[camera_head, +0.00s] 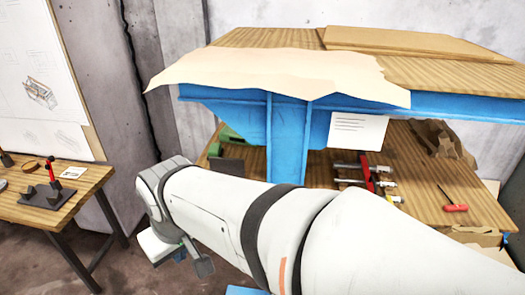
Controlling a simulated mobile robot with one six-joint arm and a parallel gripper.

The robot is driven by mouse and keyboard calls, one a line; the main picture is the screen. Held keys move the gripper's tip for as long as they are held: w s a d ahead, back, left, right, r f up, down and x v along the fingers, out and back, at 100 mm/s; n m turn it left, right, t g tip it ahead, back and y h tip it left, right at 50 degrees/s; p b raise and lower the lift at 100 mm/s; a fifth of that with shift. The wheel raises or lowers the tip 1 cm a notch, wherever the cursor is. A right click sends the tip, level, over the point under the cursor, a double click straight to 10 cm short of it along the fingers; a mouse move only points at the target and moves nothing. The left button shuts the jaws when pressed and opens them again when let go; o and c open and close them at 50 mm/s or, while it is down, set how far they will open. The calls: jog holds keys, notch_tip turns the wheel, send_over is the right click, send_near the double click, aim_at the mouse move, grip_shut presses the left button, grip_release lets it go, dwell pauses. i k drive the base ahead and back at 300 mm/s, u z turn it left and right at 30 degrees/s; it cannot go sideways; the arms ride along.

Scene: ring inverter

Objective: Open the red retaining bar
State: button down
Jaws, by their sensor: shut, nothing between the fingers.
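A small dark fixture with an upright red part (53,171) stands on the wooden table at the left. The red part may be the retaining bar, but it is too small to be sure. My arm reaches across the picture from the lower right and bends down at its left end. My gripper (203,265) shows there as a small dark grey end, low in the picture. It is shut and empty, in the space right of the left table and well apart from the red part. Its fingertips are hard to make out.
The left table (40,212) also bears a card (72,172) and small parts. A blue-framed workbench (287,140) stands behind my arm. Its lower shelf holds red-and-grey tools (367,170), a red-handled screwdriver (455,207) and a crumpled brown bag (440,140). Floor shows between the tables.

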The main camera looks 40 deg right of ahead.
aim_at(372, 186)
jog(key=u, duration=0.15)
jog(key=k, duration=1.75)
jog(key=z, duration=1.85)
jog(key=i, duration=1.5)
jog(key=z, duration=0.05)
